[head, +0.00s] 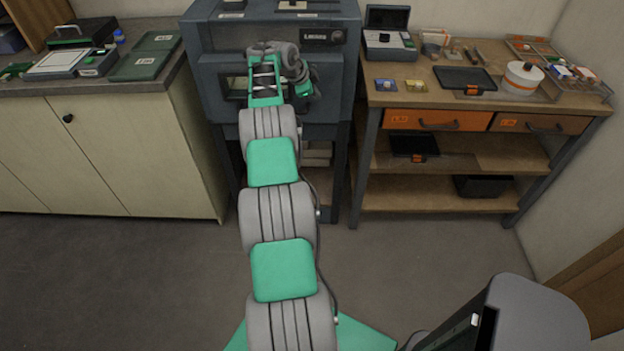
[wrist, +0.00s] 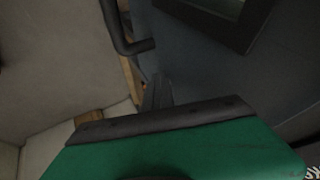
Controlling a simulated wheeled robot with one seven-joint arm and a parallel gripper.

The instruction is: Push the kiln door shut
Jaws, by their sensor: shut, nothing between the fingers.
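The kiln (head: 205,60) is the dark blue-grey box at the top middle of the head view, with a window (head: 237,88) partly behind my arm. In the wrist view the kiln door (wrist: 225,75) is a dark blue-grey panel with a dark-framed window (wrist: 225,18) at the top and a black bar handle (wrist: 118,28) at its left edge. My gripper (wrist: 158,95) is shut and empty, its fingers close to the door's edge below the handle. I cannot tell whether they touch it. My arm hides much of the kiln front in the head view, so any door gap is unclear.
A cabinet with a grey worktop (head: 110,75) stands left of the kiln, bearing cases and boxes. The floor (head: 130,270) in front is clear.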

